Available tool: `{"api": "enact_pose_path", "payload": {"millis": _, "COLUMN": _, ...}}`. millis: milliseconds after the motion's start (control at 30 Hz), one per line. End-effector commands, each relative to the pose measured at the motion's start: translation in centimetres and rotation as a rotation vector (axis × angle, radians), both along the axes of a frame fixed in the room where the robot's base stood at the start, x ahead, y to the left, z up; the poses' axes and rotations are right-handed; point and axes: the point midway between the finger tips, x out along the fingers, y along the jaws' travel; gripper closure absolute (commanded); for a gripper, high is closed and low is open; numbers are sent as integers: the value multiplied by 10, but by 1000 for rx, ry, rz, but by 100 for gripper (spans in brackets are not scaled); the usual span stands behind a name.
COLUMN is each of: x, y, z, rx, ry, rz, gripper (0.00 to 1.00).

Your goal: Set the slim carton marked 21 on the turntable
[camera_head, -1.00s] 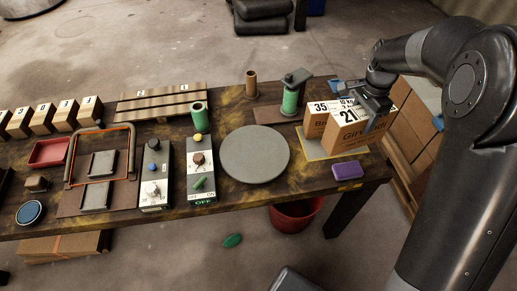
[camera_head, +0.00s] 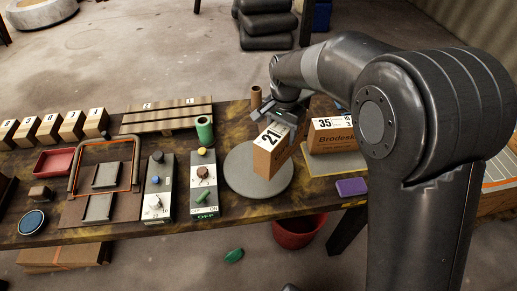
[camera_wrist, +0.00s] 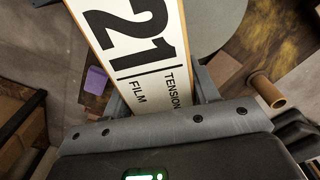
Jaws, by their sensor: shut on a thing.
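The slim carton marked 21 (camera_head: 265,160) is brown with a white label on top. My gripper (camera_head: 285,122) is shut on it and holds it over the right part of the grey round turntable (camera_head: 245,185). The carton hides part of the turntable, and I cannot tell whether its underside touches the disc. In the wrist view the carton's label (camera_wrist: 140,45), with "21", "TENSION" and "FILM", fills the space between the fingers. The turntable's edge shows in the wrist view (camera_wrist: 215,20) beyond the carton.
The carton marked 35 (camera_head: 332,140) stands on a tan mat right of the turntable. A purple block (camera_head: 351,187) lies at the table's front right. A control box with buttons (camera_head: 204,190) stands close left of the turntable. A green spool (camera_head: 205,130) stands behind it.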

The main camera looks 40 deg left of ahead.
Motion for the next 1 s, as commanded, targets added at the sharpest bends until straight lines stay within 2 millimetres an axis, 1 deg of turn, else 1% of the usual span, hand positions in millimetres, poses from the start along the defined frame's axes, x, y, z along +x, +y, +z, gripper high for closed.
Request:
{"api": "enact_pose_path", "payload": {"millis": 33, "x": -4, "y": 11, "z": -7, "rx": -1, "ry": 0, "rz": 3, "gripper": 89}}
{"api": "enact_pose_path", "payload": {"millis": 200, "x": -16, "y": 43, "z": -27, "rx": 0, "ry": 0, "rz": 2, "gripper": 89}}
{"api": "enact_pose_path", "payload": {"millis": 300, "x": -20, "y": 56, "z": -35, "rx": 0, "ry": -1, "rz": 0, "gripper": 89}}
{"api": "enact_pose_path", "payload": {"millis": 400, "x": -23, "y": 63, "z": -39, "rx": 2, "ry": -1, "rz": -1, "gripper": 89}}
{"api": "enact_pose_path", "payload": {"millis": 567, "x": -23, "y": 66, "z": -46, "rx": 2, "ry": -1, "rz": -2, "gripper": 89}}
{"api": "enact_pose_path", "payload": {"millis": 800, "x": -24, "y": 65, "z": -78, "rx": 0, "ry": 1, "rz": -3, "gripper": 89}}
{"api": "enact_pose_path", "payload": {"millis": 1000, "x": -23, "y": 66, "z": -81, "rx": 3, "ry": -2, "rz": -2, "gripper": 89}}
